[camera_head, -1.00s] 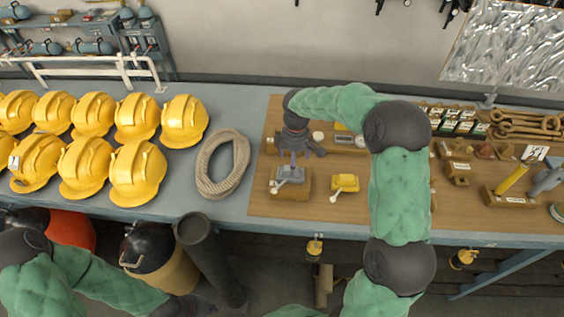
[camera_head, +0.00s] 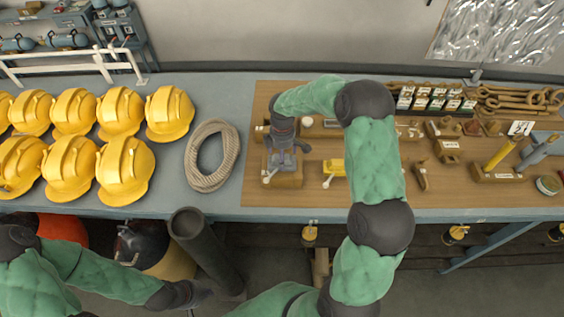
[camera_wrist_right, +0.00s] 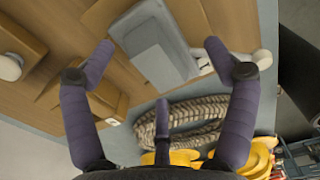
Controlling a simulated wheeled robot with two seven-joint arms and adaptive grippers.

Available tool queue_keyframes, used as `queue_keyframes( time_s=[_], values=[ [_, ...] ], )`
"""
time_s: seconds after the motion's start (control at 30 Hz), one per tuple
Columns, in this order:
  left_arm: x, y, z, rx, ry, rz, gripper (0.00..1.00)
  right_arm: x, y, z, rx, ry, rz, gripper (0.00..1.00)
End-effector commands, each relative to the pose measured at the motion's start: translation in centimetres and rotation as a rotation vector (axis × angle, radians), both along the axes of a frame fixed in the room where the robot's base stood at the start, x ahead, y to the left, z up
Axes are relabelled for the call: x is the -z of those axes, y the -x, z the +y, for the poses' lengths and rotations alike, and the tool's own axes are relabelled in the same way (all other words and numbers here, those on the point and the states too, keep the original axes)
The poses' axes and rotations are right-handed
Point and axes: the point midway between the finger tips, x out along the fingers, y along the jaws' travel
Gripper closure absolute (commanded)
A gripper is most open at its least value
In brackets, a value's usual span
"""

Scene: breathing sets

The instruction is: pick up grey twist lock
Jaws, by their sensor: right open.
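The grey twist lock (camera_head: 285,161) sits on a small wooden block on the wooden board. It shows larger in the right wrist view (camera_wrist_right: 153,42), as a grey body with a lighter handle. My right gripper (camera_head: 286,147) is directly above it and partly covers it in the head view. In the wrist view the right gripper (camera_wrist_right: 157,52) is open, with purple fingers spread on both sides of the lock and nothing held. My left gripper (camera_head: 187,296) is low at the front, below the bench edge; its fingers are too dark to read.
A yellow lock (camera_head: 335,168) stands just right of the grey one. A coiled rope (camera_head: 212,155) and several yellow helmets (camera_head: 125,170) lie to the left. Labelled tools, hooks and a yellow-handled item (camera_head: 500,155) fill the board's right side. A dark tube (camera_head: 205,250) stands below the bench.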

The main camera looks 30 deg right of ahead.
Motion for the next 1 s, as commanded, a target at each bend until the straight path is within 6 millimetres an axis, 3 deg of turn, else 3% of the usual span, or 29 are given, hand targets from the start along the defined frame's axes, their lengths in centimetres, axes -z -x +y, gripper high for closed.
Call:
queue_keyframes(
  time_s=[0.17,0.43,0.73,1.0],
  values=[
    [-0.1,0.0,0.0,0.0,0.0,0.0,1.0,1.6,0.0,0.0,0.002,-0.001,-0.001,0.14],
    [-0.1,0.0,0.0,0.0,0.0,0.0,1.0,1.8,-0.1,0.0,0.001,0.0,-0.002,0.17],
    [-0.1,0.0,0.0,0.0,0.0,0.0,1.0,2.0,0.1,0.1,0.0,-0.002,0.003,1.0],
    [-0.1,0.0,0.0,0.0,0.0,0.0,1.0,2.1,0.3,0.3,0.0,-0.005,0.008,1.0]
  ],
)
